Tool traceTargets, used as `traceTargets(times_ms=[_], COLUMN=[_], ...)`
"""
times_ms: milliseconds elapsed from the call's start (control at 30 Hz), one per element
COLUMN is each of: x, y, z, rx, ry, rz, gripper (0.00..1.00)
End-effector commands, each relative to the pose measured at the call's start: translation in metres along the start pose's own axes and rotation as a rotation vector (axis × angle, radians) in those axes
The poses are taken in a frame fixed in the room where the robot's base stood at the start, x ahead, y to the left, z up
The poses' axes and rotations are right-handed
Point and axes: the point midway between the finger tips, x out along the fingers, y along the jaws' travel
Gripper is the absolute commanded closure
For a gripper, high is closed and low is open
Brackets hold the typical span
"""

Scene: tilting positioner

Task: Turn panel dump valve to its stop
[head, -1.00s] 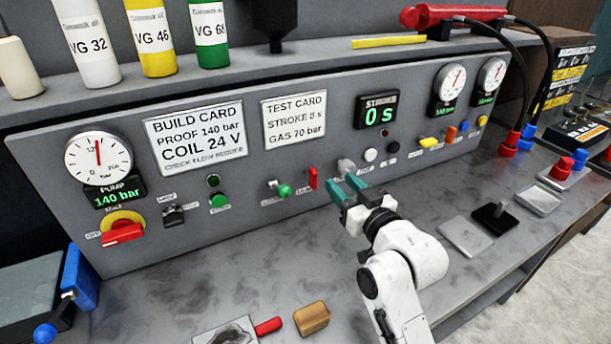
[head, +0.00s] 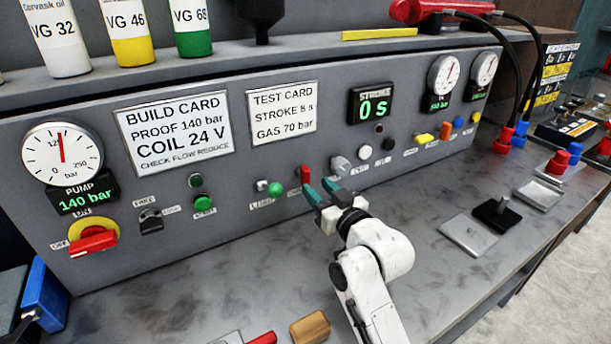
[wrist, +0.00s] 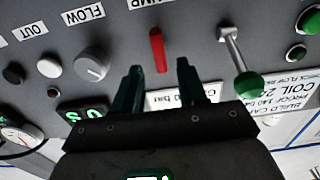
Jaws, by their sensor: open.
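The dump valve is a small red lever (head: 305,175) on the sloped panel, roughly upright in the head view. It also shows as a red handle (wrist: 157,50) in the wrist view, beside an upside-down, partly cut-off label ending in "UMP". My gripper (head: 319,188) is open and empty, its green fingertips just below and right of the lever in the head view. In the wrist view my gripper (wrist: 159,70) has the lever lined up with the gap between its fingers, just past the tips. I cannot tell whether the tips touch the lever.
A grey knob (head: 341,166) sits close right of the lever. A green-tipped toggle (head: 273,188) sits close left, and is near the right finger in the wrist view (wrist: 248,84). Test card (head: 283,113) is above. The bench below is mostly clear, with a wooden block (head: 310,327).

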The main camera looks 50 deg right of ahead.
Motion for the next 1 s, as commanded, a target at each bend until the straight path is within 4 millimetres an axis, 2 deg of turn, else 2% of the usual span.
traceTargets(times_ms=[33, 200, 400, 767, 1000], x=[0.011, 0.04, 0.06, 0.065, 0.064], y=[0.0, 0.0, 0.0, 0.0, 0.0], z=[-0.003, -0.002, -0.001, 0.0, 0.0], rx=[0.0, 0.0, -0.001, 0.0, 0.0], ry=[0.001, 0.0, 0.001, 0.0, 0.0], rz=[0.0, 0.0, 0.0, 0.0, 0.0], gripper=[0.58, 0.58, 0.58, 0.58, 0.8])
